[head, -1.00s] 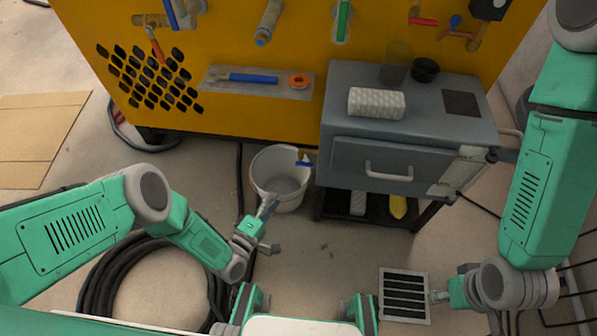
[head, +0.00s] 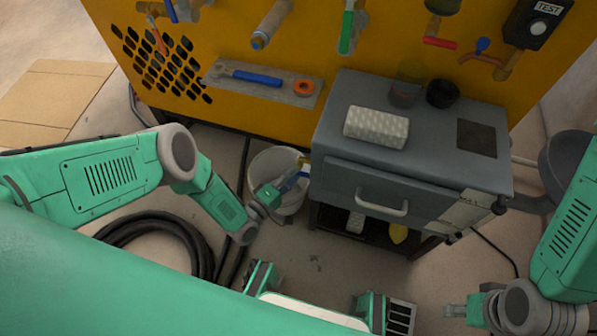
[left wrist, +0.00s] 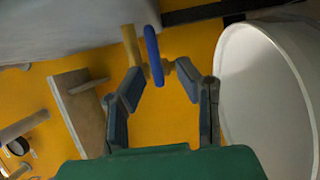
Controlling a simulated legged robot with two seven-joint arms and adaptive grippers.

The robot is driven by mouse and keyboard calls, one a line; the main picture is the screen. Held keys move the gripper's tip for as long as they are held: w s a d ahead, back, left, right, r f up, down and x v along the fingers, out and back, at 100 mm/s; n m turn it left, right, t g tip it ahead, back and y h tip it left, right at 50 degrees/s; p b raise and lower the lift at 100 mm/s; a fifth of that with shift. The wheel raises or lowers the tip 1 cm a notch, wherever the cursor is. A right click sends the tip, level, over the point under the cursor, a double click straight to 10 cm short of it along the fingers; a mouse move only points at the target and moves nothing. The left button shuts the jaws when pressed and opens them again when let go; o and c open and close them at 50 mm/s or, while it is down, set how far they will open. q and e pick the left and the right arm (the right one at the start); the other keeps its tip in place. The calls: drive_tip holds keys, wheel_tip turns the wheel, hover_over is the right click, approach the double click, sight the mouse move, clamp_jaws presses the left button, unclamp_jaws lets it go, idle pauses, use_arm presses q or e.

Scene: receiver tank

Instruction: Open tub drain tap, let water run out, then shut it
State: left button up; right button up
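The white tub (head: 262,172) stands on the floor left of the grey cabinet; its round wall also shows at the right of the left wrist view (left wrist: 262,95). A brass tap (left wrist: 131,45) with a blue lever (left wrist: 153,55) is by the tub's upper right rim in the head view. My left gripper (left wrist: 160,75) is open, with the blue lever ahead, roughly between its fingertips; I cannot tell if they touch. In the head view the gripper (head: 293,182) partly covers tub and tap. My right gripper (head: 452,311) is low at the right, away from the tub, its opening unclear.
The grey cabinet (head: 345,179) stands right of the tub, with a white textured roll (head: 376,127) and dark cups on top. The yellow panel (head: 215,115) rises behind. A black hose coil (head: 150,222) lies on the floor under my left arm.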

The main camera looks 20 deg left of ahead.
use_arm(q)
drive_tip(key=shift+a, duration=0.1)
drive_tip(key=c, duration=0.7)
drive_tip(key=shift+d, duration=0.2)
clamp_jaws()
drive_tip(key=shift+s+d, duration=0.1)
drive_tip(key=shift+d, duration=0.05)
